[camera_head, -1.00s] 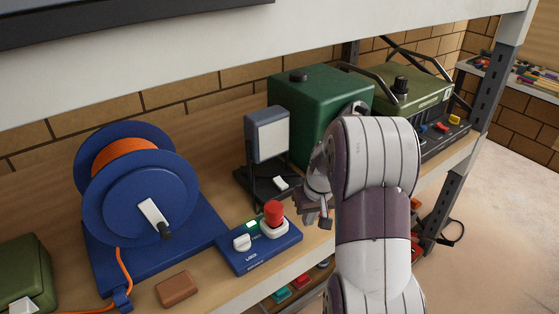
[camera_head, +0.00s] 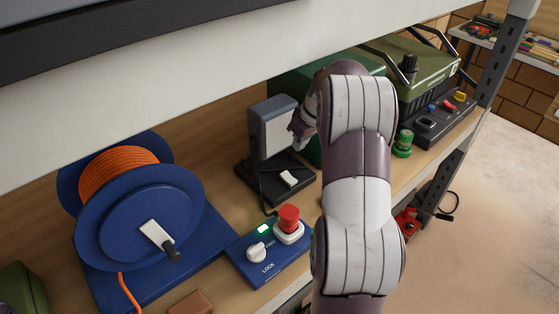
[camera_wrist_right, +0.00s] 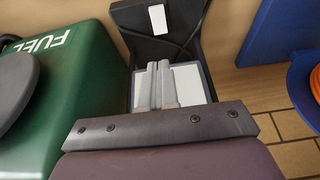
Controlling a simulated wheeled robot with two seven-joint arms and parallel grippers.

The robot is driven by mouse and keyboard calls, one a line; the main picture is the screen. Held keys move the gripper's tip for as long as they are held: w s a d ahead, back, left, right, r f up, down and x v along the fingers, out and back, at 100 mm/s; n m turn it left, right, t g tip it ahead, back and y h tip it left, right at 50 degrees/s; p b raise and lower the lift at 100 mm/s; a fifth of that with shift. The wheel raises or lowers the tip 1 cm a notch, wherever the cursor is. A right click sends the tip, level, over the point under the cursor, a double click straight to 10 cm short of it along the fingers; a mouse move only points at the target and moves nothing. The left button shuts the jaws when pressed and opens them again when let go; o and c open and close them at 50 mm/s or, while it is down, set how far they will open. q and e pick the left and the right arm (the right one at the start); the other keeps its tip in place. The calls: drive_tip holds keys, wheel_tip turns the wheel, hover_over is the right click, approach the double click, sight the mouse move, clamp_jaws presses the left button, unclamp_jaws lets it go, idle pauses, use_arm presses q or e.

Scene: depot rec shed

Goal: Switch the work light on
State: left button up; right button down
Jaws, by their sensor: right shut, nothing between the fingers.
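The work light (camera_head: 276,128) is a grey lamp head with a white front panel on a black stand. A white rocker switch (camera_head: 289,179) sits on its black base; it also shows at the top of the wrist view (camera_wrist_right: 157,19). I cannot tell which way the switch is set. My right gripper (camera_head: 298,132) is shut and empty at the right edge of the lamp head, above the base. In the wrist view its closed fingers (camera_wrist_right: 155,85) cover part of the white panel (camera_wrist_right: 190,84); contact is unclear. My left gripper is out of view.
A green fuel can (camera_wrist_right: 75,85) stands beside the lamp. A blue lock box (camera_head: 265,255) with a red button (camera_head: 289,217) is in front. A blue reel (camera_head: 145,220) with orange cable stands left. A shelf edge (camera_head: 150,80) overhangs the bench.

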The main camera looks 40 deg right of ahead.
sight(285, 174)
drive_tip(key=p+x, duration=0.4)
drive_tip(key=x, duration=0.9)
drive_tip(key=shift+s+p, duration=0.2)
drive_tip(key=shift+p, duration=0.15)
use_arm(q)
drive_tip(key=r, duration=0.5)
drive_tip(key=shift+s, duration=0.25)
use_arm(e)
drive_tip(key=shift+f, duration=0.45)
drive_tip(key=b+x, duration=0.1)
drive_tip(key=b, duration=0.1)
drive_tip(key=shift+w+f+b, duration=0.2)
drive_tip(key=shift+f+b, duration=0.1)
drive_tip(key=shift+b, duration=0.05)
drive_tip(key=shift+s+r+p, duration=0.15)
drive_tip(key=shift+r+p, duration=0.5)
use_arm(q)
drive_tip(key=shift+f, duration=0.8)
use_arm(e)
drive_tip(key=shift+a+f, duration=0.1)
drive_tip(key=shift+s, duration=0.1)
